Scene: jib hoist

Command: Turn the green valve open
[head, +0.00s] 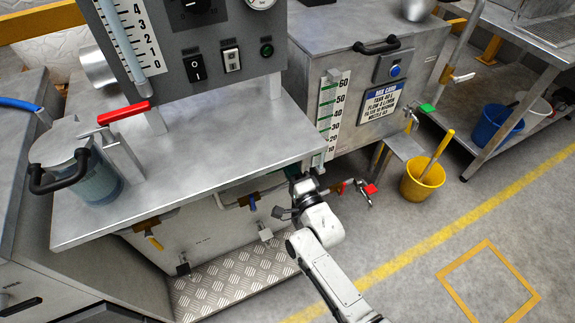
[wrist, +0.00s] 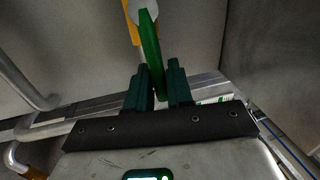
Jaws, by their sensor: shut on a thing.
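The green valve's handle (wrist: 150,45) is a flat green lever in the wrist view, with a pale hub and a yellow-orange part behind its upper end. Its lower end lies between the two dark green fingers of my gripper (wrist: 158,88), which is shut on it. In the head view my gripper (head: 302,183) is under the right end of the steel bench, by the front of the tank. There I cannot make out the handle it holds.
A red-handled tap (head: 369,190) is just right of my gripper, and a blue-handled valve (head: 252,202) is to its left. A separate green handle (head: 427,108) is on the tank's right side. A yellow bucket (head: 422,180) stands on the floor. Floor is clear at the lower right.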

